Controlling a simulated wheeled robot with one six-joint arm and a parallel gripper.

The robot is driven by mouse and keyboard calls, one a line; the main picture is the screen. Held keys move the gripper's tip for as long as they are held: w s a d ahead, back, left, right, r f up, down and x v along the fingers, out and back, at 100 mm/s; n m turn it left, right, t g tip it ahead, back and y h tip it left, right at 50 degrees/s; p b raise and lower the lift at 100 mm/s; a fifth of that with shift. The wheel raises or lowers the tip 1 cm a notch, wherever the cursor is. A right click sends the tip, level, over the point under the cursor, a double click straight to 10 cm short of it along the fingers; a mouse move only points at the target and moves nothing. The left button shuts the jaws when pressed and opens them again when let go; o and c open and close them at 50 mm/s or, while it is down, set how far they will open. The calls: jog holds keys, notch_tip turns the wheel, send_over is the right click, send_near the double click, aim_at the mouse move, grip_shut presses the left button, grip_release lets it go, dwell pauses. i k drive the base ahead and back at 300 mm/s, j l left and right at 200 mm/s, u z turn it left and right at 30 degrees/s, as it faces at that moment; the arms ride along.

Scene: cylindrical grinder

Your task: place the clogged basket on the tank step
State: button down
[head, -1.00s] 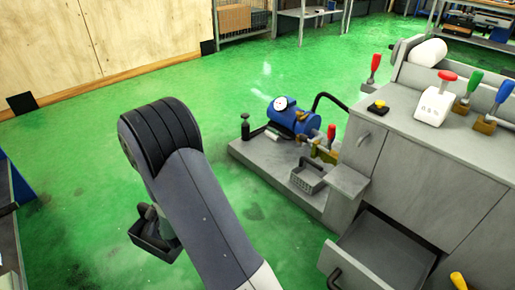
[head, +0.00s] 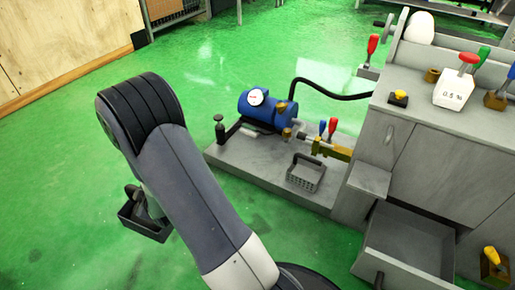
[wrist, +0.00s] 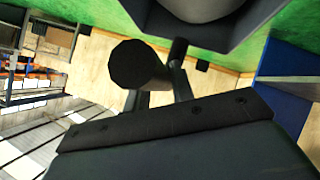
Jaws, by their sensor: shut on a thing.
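A dark, box-shaped basket (head: 146,222) hangs from my gripper (head: 138,194) at the left of the head view, out over the green floor. My gripper is shut on it, though my arm partly hides the hold. In the wrist view the dark basket (wrist: 205,22) fills the top edge, close to the fingers. Whether it is clogged cannot be seen. A small grey ledge (head: 369,178), which may be the tank step, juts from the grey machine at the right, well apart from my gripper.
A second, grey basket (head: 306,175) stands on the low grey plinth (head: 238,160) beside a blue pump (head: 264,112) with a gauge. An open drawer (head: 408,240) sticks out below the ledge. Green floor is clear between my arm and the plinth.

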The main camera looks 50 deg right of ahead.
aim_at(249, 153)
jog(key=i+l+z, duration=0.1)
jog(key=i+z, duration=0.15)
jog(key=z, duration=0.15)
jog(key=i+z, duration=0.6)
jog(key=z, duration=0.2)
jog(key=i+l+z, duration=0.1)
jog(key=z, duration=0.25)
jog(key=i+z, duration=0.35)
jog(key=i+l, duration=0.1)
jog(key=i, duration=0.1)
